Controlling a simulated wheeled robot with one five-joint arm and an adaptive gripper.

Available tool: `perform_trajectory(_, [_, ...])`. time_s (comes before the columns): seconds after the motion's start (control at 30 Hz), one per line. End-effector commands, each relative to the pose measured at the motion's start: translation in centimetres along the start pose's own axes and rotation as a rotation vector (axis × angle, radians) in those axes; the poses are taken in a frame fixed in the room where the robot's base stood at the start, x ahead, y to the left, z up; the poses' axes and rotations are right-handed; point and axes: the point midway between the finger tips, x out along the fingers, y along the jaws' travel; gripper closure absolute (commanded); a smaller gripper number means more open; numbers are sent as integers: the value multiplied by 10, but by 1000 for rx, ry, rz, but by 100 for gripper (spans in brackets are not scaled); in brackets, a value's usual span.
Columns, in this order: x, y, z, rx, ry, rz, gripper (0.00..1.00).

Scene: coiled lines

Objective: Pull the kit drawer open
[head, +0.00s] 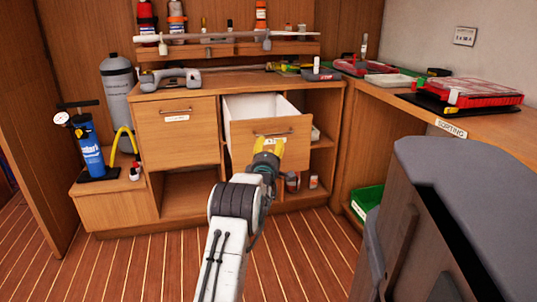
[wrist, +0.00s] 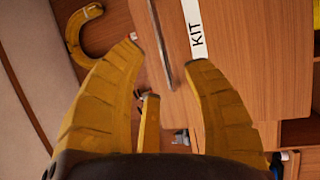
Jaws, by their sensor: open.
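The kit drawer (head: 292,150) is a wooden drawer with a white inside, and it stands pulled out from the cabinet in the head view. Its front fills much of the wrist view (wrist: 265,60), with a white KIT label (wrist: 195,30). Its grey bar handle (wrist: 161,45) runs between my two yellow fingertips in the wrist picture; I cannot tell whether they reach around it. My gripper (head: 268,146) is open at the drawer front (wrist: 165,58), and it hides part of that front in the head view.
A shut drawer (head: 177,130) is to the left. A blue pump (head: 88,148) and a grey cylinder (head: 118,85) stand further left. A bench with red cases (head: 480,90) runs along the right. A green bin (head: 366,200) sits below it. Floor before the cabinet is clear.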

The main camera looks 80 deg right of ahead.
Motion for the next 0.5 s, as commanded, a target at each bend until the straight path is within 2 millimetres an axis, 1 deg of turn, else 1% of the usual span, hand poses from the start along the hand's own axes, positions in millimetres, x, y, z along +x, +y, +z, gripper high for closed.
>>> perform_trajectory(0.03, [-6, 0, 0, 0, 0, -1, 55])
perform_trajectory(0.2, [-21, 0, 0, 0, 0, -1, 55])
perform_trajectory(0.5, [-37, 0, 0, 0, 0, 0, 55])
